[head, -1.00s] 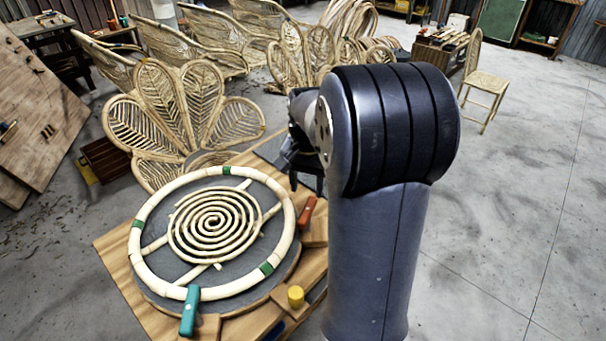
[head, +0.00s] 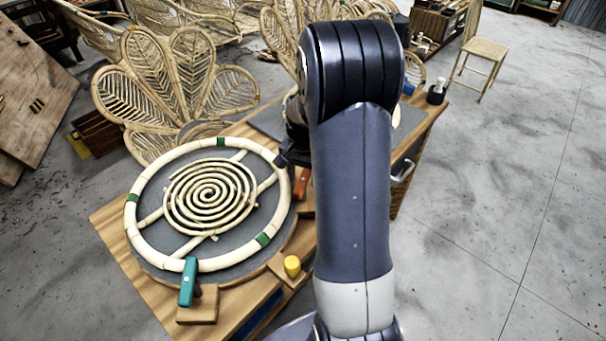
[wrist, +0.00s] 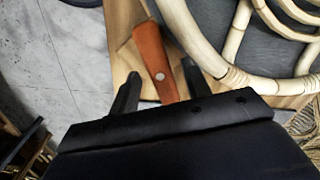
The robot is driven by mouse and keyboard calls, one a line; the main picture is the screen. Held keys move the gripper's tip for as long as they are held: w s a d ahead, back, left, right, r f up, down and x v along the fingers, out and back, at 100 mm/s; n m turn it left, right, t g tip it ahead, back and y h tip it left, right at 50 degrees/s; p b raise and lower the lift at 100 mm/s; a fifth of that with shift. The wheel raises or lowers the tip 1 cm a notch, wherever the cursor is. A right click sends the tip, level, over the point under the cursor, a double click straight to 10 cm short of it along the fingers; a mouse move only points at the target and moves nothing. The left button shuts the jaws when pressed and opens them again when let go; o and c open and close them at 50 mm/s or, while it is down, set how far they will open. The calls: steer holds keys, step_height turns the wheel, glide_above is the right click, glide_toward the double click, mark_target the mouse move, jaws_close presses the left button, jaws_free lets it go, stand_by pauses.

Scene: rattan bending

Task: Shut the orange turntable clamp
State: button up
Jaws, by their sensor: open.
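The orange clamp (head: 301,183) is at the right side of the turntable (head: 165,190), partly hidden by my arm in the head view. In the wrist view, the orange clamp (wrist: 156,62) is a tapered bar with a pale round pin, on a wooden block, beside the pale rattan ring rather than across it. My gripper (wrist: 159,69) is open, with one finger on each side of the clamp in the picture. I cannot tell whether either finger touches it. In the head view my gripper (head: 285,158) is small and dark by the ring's right edge.
A teal clamp (head: 189,280) sits at the ring's near edge. A yellow knob (head: 292,265) stands on the bench's front right. A rattan spiral (head: 210,196) lies inside the ring. Leaf-shaped rattan chair backs (head: 180,85) stand behind the bench.

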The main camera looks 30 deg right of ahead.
steer(key=shift+c, duration=0.3)
steer(key=c, duration=0.9)
steer(key=shift+m, duration=0.4)
steer(key=m, duration=0.5)
steer(key=shift+m+b, duration=0.35)
steer(key=shift+m, duration=0.05)
steer(key=m, duration=0.6)
steer(key=shift+m, duration=0.3)
steer(key=o, duration=1)
steer(key=shift+c, duration=0.2)
